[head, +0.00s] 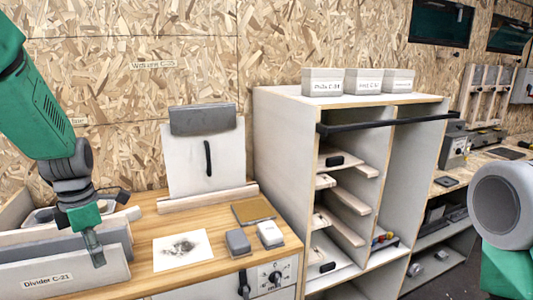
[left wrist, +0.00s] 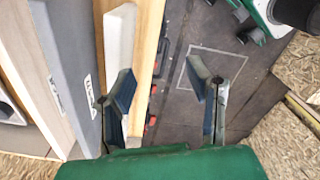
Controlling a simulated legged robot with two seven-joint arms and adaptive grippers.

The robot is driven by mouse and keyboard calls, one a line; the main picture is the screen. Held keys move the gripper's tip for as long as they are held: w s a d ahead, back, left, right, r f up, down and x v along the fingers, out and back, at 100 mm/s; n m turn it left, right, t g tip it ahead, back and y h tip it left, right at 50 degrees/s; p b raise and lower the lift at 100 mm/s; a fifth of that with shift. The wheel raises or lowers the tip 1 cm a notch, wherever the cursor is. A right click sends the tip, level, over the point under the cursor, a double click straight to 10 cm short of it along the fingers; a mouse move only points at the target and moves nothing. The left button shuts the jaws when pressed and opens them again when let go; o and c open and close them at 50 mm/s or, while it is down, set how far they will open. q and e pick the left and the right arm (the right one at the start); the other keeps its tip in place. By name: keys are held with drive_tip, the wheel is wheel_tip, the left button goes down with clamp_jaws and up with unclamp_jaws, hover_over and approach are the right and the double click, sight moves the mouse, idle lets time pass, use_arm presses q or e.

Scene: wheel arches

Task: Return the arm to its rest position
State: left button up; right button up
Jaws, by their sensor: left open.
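My left arm comes in from the left in the head view and hangs down over the bench. My left gripper (head: 95,247) points downward in front of the grey panels, close to the panel labelled Divider C-21 (head: 70,279). In the left wrist view the gripper (left wrist: 161,82) has its two fingers spread apart, with nothing held between them. The left finger overlaps a white strip (left wrist: 119,50) at the bench edge; I cannot tell whether they touch. Of my right arm only a grey and green link shows at the right edge of the head view; its gripper is out of sight.
The wooden bench (head: 150,264) holds a printed sheet (head: 183,249), two small blocks and an upright white board (head: 205,158) with a grey top. A shelf cabinet (head: 281,165) with three labelled boxes stands to the right. Dark floor (left wrist: 210,40) lies beyond the bench edge.

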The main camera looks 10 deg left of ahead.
use_arm(q)
drive_tip(key=s+d+f+m+y+b, duration=0.1)
drive_tip(key=s+d+f+m+b, duration=0.1)
drive_tip(key=s+f+m, duration=0.6)
drive_tip(key=s+d+f+m+y+b, duration=0.1)
drive_tip(key=f+m, duration=0.3)
drive_tip(key=f, duration=0.9)
drive_tip(key=s+d+f+m+h+b, duration=0.1)
drive_tip(key=s+d+f+m+b, duration=0.1)
drive_tip(key=s+d+f+m, duration=0.3)
drive_tip(key=s+d+f+m+h+b, duration=0.1)
drive_tip(key=s+d+f+m+b, duration=0.1)
drive_tip(key=s+d+f+m, duration=0.4)
drive_tip(key=s+f+m, duration=0.1)
drive_tip(key=s+m, duration=0.4)
drive_tip(key=s, duration=0.2)
drive_tip(key=shift+s+f+m+t, duration=0.25)
drive_tip(key=shift+f+m+t, duration=0.05)
drive_tip(key=shift+f+m, duration=0.1)
use_arm(e)
wheel_tip(320, 180, down, 7)
drive_tip(key=shift+d, duration=0.45)
use_arm(q)
drive_tip(key=shift+a, duration=0.1)
use_arm(e)
drive_tip(key=shift+s+f, duration=0.1)
